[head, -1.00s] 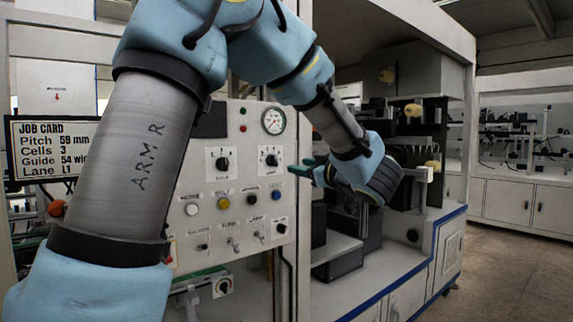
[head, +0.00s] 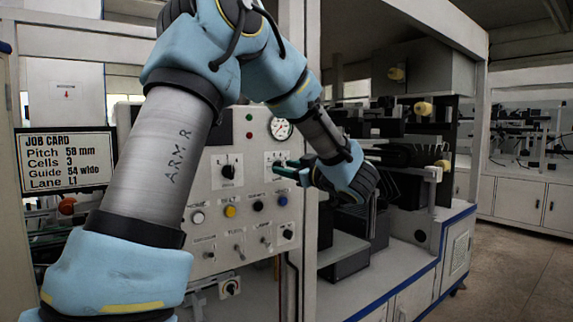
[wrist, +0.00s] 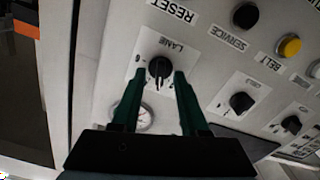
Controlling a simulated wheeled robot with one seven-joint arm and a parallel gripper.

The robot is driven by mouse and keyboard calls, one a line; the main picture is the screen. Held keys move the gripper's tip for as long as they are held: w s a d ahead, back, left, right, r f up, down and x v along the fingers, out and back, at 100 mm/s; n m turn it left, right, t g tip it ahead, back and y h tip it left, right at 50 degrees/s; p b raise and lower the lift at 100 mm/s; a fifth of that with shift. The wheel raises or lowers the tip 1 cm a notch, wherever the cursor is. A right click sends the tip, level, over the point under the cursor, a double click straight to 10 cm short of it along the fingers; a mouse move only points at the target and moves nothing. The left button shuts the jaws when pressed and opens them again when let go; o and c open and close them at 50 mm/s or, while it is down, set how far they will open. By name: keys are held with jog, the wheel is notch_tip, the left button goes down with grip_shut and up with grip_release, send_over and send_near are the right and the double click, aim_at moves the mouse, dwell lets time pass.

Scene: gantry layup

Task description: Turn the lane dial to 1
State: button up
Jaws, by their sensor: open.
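The lane dial (wrist: 159,67) is a black knob on a white plate marked LANE, seen in the wrist view. Its number marks are too small and turned to read surely. In the head view its plate (head: 268,157) sits at the panel's upper right, with the knob mostly hidden by my fingers. My gripper (wrist: 158,78) is open and empty, its two dark green fingers on either side of the knob. I cannot tell whether they touch it. In the head view the gripper (head: 282,170) reaches the panel from the right.
A second dial (head: 228,171) is left of the lane dial. Coloured buttons, including a yellow one (head: 230,211), and switches sit below. A gauge (head: 281,128) is above. The job card (head: 65,160) reads Lane L1. A frame post stands right of the panel.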

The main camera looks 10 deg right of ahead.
jog(key=shift+w, duration=0.1)
grip_shut()
dwell(0.3)
dwell(0.4)
